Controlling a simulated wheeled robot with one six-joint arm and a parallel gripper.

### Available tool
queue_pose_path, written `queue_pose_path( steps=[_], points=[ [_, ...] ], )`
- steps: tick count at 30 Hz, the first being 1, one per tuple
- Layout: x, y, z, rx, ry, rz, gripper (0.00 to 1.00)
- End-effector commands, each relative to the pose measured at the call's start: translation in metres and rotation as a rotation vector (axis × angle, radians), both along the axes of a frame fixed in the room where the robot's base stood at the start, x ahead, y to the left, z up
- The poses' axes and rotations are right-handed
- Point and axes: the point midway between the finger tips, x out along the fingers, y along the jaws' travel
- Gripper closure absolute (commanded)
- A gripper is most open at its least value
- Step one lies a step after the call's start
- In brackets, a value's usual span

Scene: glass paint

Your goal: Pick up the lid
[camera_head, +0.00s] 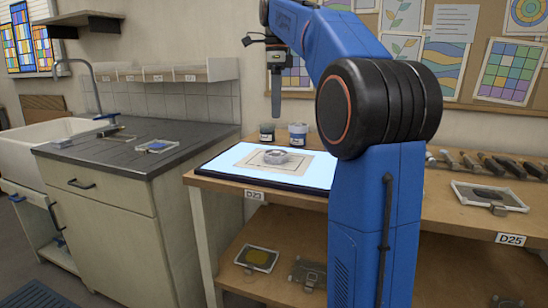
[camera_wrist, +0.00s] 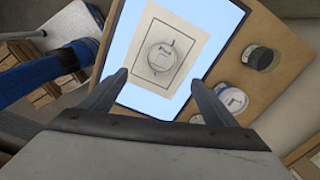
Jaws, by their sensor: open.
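The round piece appears just beyond the fingertips.
A dark-topped jar (camera_head: 267,132) and a blue-and-white labelled jar (camera_head: 298,134) stand behind the panel. Brushes or tools (camera_head: 490,163) and a framed glass piece (camera_head: 490,197) lie to the right. A grey counter (camera_head: 100,155) stands at left.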

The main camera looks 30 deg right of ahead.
Motion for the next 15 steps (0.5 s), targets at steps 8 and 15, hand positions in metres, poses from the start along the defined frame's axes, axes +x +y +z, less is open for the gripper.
queue_pose_path(
  steps=[8,15],
  points=[
    [-0.001,0.001,-0.050,0.000,0.002,0.001,0.18],
    [0.000,0.000,-0.085,0.001,0.001,0.002,0.18]
  ],
)
